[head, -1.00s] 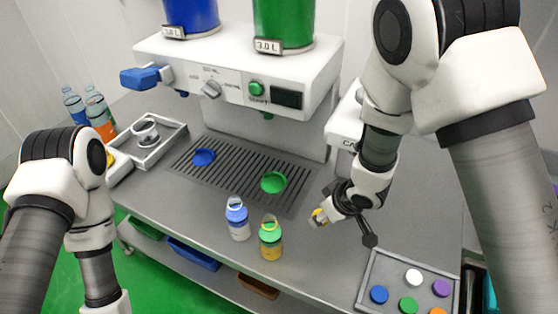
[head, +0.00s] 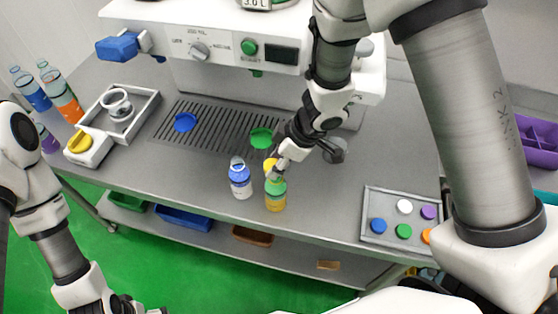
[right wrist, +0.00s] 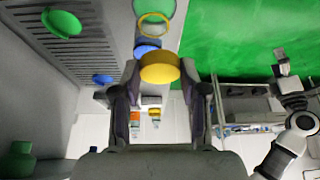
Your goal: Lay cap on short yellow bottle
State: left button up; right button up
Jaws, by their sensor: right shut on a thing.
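The short yellow bottle (head: 275,199) stands upright near the table's front edge, with yellow contents and a green upper part. My right gripper (head: 278,169) is shut on a yellow cap (head: 270,164) at the bottle's top. Whether the cap touches the bottle is hidden. The right wrist view shows the cap (right wrist: 160,68) between the two fingers (right wrist: 160,88), with a yellow ring (right wrist: 153,25) beyond it. My left gripper (head: 128,305) is partly in view at the bottom left; its jaws are unclear.
A blue-topped bottle (head: 240,181) stands close to the left. A grille (head: 215,128) with a blue disc (head: 185,122) and a green disc (head: 261,138) lies behind. A tray (head: 373,206) of coloured caps is at right. Table between bottles and tray is clear.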

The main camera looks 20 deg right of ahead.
jog(key=shift+w+d+f+b, duration=0.2)
jog(key=shift+d+f+b, duration=0.45)
jog(key=shift+f, duration=0.35)
jog(key=shift+a+f+b, duration=0.4)
jog(key=shift+a+b, duration=0.05)
jog(key=shift+b, duration=0.1)
jog(key=shift+d+f, duration=0.2)
jog(key=shift+f, duration=0.15)
jog(key=shift+s+f, duration=0.1)
jog(key=shift+c, duration=0.7)
pick_arm(q)
jog(key=f, duration=0.3)
jog(key=shift+w+d, duration=0.1)
jog(key=shift+d, duration=0.2)
